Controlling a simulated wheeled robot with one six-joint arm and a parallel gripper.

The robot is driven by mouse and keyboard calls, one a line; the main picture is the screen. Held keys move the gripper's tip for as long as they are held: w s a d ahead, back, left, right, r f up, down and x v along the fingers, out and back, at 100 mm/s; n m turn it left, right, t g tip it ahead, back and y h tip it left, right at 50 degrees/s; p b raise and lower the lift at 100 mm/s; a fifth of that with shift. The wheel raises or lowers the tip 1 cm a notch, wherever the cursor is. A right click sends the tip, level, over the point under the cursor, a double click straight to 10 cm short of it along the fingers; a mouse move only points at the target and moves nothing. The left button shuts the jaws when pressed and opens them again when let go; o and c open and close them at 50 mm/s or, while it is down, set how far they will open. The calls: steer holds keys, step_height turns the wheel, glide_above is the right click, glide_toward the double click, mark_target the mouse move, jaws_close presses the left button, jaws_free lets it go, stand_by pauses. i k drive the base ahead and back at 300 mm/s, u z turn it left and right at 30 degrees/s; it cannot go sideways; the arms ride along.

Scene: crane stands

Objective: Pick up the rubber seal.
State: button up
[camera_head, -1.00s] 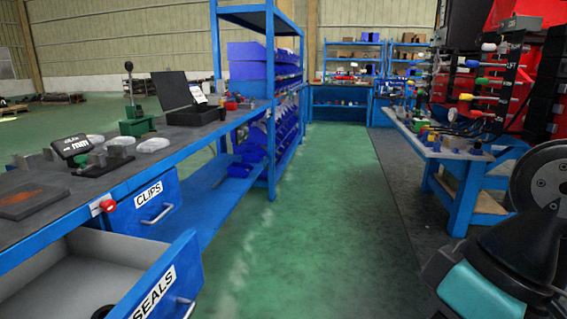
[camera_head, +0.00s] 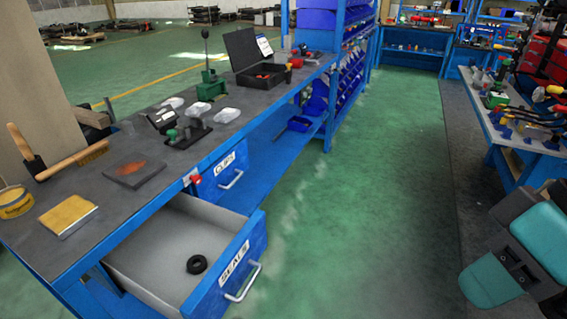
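The rubber seal (camera_head: 197,264) is a small black ring lying flat on the floor of an open drawer labelled SEALS (camera_head: 247,262). It lies near the drawer's front, and nothing covers it. A teal and dark grey part of my arm shows at the lower right, well apart from the drawer.
The CLIPS drawer (camera_head: 231,178) is shut. The green aisle floor (camera_head: 360,215) is clear. A second bench (camera_head: 505,150) stands right.

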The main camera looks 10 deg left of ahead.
mark_target(196, 271)
steer(key=u, duration=1.25)
steer(key=k, duration=1.15)
steer(key=u, duration=0.8)
steer(key=i, duration=1.8)
steer(key=z, duration=0.75)
